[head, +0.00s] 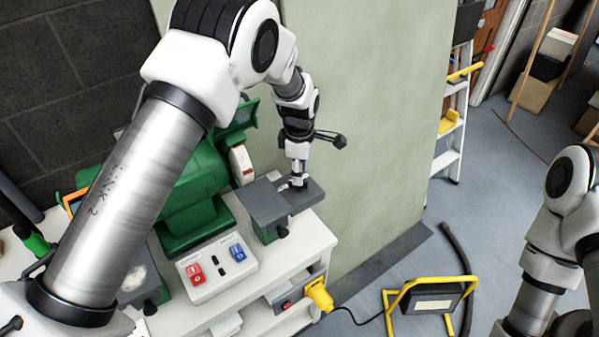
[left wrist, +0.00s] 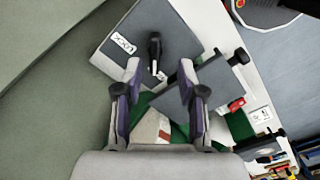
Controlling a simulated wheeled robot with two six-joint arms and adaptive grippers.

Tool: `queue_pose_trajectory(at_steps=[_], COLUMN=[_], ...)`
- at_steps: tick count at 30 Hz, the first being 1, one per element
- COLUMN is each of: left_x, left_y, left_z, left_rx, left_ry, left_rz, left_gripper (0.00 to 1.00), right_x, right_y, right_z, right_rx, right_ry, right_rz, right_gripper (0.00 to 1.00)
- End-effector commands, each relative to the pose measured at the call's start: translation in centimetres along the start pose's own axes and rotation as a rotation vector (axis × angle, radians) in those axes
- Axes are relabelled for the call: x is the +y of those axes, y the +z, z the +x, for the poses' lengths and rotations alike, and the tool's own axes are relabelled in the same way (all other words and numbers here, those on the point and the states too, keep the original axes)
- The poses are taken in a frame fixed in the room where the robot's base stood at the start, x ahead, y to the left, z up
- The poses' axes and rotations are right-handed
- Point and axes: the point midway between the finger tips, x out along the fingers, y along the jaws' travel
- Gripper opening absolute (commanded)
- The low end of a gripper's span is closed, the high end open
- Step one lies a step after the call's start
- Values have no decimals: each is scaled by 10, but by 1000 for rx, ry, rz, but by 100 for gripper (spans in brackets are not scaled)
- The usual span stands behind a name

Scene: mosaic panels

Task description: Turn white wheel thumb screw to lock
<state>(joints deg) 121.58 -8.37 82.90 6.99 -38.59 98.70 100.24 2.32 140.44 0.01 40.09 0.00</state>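The white grinding wheel (head: 238,160) sits at the right end of the green grinder, and its white, red-marked part (left wrist: 150,128) shows low in the left wrist view. A dark upright thumb screw (left wrist: 154,48) stands on a grey plate (left wrist: 122,45) with a white label. My left gripper (head: 298,184) points down over this plate, close to the wheel. In the left wrist view its fingers (left wrist: 160,70) are open, apart on either side of the thumb screw's lower end; I cannot tell whether they touch it. My right gripper is not in view; only my right arm shows.
A second grey plate (head: 258,203) with a black knob (head: 282,232) adjoins. The switch panel (head: 215,264) with red and blue switches is in front. A pale green wall panel (head: 365,120) stands close behind the gripper. A yellow floor lamp (head: 432,303) is on the floor.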

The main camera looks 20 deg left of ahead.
Motion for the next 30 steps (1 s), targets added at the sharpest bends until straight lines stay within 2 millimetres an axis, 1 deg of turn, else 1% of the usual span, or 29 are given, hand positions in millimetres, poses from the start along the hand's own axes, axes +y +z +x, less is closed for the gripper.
queue_pose_trajectory(at_steps=[1, 3, 6, 9, 14, 17, 18, 30], left_x=[-1, -1, 0, 0, 0, 0, 0, -2], left_y=[0, 0, 0, 0, 0, 0, 0, -1], left_z=[7, 20, 32, 36, 37, 37, 37, 39], left_rx=[0, 0, -1, 0, 0, 0, 0, 1], left_ry=[-5, -4, -2, 0, 0, 0, -1, -5], left_rz=[-1, -1, -1, -1, -1, -1, -1, 18], left_gripper=[40, 40, 40, 40, 40, 8, 0, 0], right_x=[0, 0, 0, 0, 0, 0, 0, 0], right_y=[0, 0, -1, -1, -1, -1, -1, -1], right_z=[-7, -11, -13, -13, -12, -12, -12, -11], right_rx=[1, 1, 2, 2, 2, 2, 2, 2], right_ry=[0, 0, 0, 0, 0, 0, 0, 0], right_rz=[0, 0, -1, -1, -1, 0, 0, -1], right_gripper=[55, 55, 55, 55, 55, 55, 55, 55])
